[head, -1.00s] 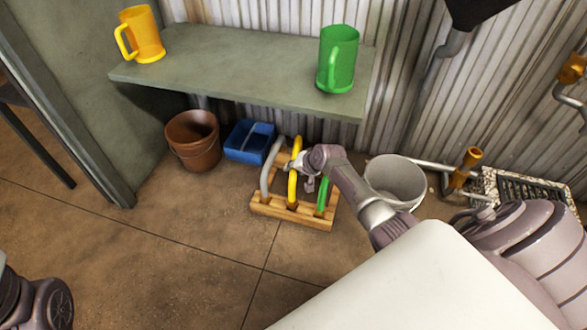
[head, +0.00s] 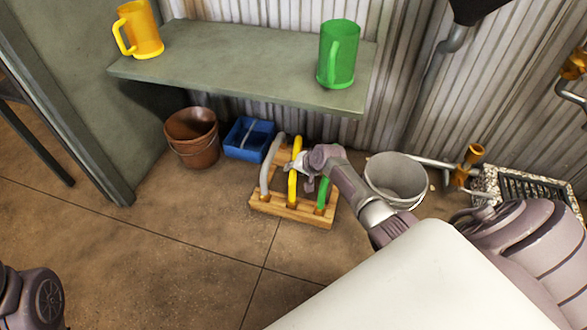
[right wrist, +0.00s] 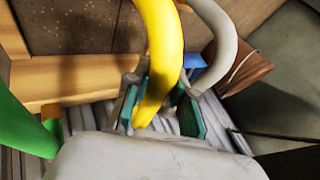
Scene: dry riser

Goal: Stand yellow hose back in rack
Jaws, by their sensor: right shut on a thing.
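The yellow hose (head: 293,185) stands upright in the middle of the wooden rack (head: 315,217), between the grey hose (head: 266,172) and the green hose (head: 322,194). My right gripper (head: 297,168) is shut on the yellow hose partway up. In the right wrist view the yellow hose (right wrist: 163,50) passes between the two fingers (right wrist: 160,105), with the grey hose (right wrist: 215,40) and the green hose (right wrist: 22,122) to either side. The hose's lower end meets the rack's front beam in the head view; how deep it sits is hidden. The left gripper does not show.
A brown bucket (head: 193,140) and a blue bin (head: 240,141) stand left of the rack. A white bucket (head: 397,177) stands to its right, near my arm. A shelf (head: 240,66) with a yellow mug (head: 139,30) and a green mug (head: 338,55) is above. Floor in front is clear.

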